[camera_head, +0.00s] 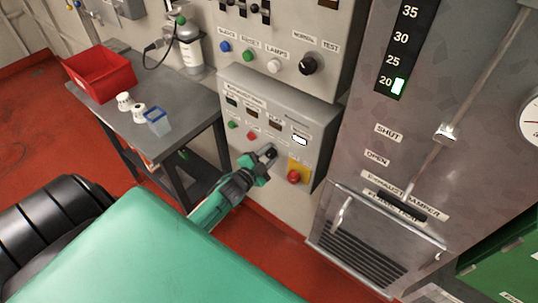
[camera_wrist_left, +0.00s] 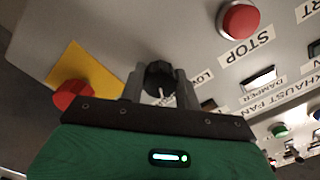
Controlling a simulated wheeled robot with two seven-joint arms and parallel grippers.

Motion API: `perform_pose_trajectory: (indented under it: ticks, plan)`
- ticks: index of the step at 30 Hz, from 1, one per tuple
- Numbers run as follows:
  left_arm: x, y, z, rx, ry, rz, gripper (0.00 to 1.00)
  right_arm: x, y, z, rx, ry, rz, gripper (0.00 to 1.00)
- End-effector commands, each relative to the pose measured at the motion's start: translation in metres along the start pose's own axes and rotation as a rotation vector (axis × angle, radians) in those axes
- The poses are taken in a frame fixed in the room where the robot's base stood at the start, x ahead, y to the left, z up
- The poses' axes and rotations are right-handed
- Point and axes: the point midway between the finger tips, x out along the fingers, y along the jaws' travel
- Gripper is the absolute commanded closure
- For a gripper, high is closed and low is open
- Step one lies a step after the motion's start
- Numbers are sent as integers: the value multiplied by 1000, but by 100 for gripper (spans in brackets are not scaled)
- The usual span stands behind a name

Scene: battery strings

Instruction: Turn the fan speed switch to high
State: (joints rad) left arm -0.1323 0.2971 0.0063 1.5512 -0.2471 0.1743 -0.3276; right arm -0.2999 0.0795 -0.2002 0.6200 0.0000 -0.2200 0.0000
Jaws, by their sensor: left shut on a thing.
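The fan speed switch is a black rotary knob (camera_wrist_left: 160,78) on the grey exhaust fan panel. In the left wrist view it sits between the two fingers of my left gripper (camera_wrist_left: 160,90), which is shut on it. A light pointer line on the knob faces toward the gripper. A "LOW" label shows just right of the knob; the other speed labels are hidden. In the head view my left gripper (camera_head: 262,160) reaches the lower part of the panel (camera_head: 285,92) and mostly covers the knob. My right gripper is not in view.
A red emergency button (camera_head: 294,176) on a yellow plate is close beside the gripper. A red stop button (camera_wrist_left: 240,19) and a lit display (camera_head: 300,141) are on the same panel. A table with a red bin (camera_head: 98,72) stands left. A metal cabinet with a damper lever stands right.

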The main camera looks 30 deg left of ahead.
Motion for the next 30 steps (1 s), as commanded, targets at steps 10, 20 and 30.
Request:
perform_pose_trajectory:
  ticks: [10, 20, 30]
  plan:
    - [0, 1, 0, 0, -1, 2, 50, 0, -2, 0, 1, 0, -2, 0]
    - [-1, 1, 0, -1, 0, 1, 46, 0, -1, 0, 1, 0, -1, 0]
    - [-42, 3, 2, -1, -2, 2, 46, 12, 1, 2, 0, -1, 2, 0]
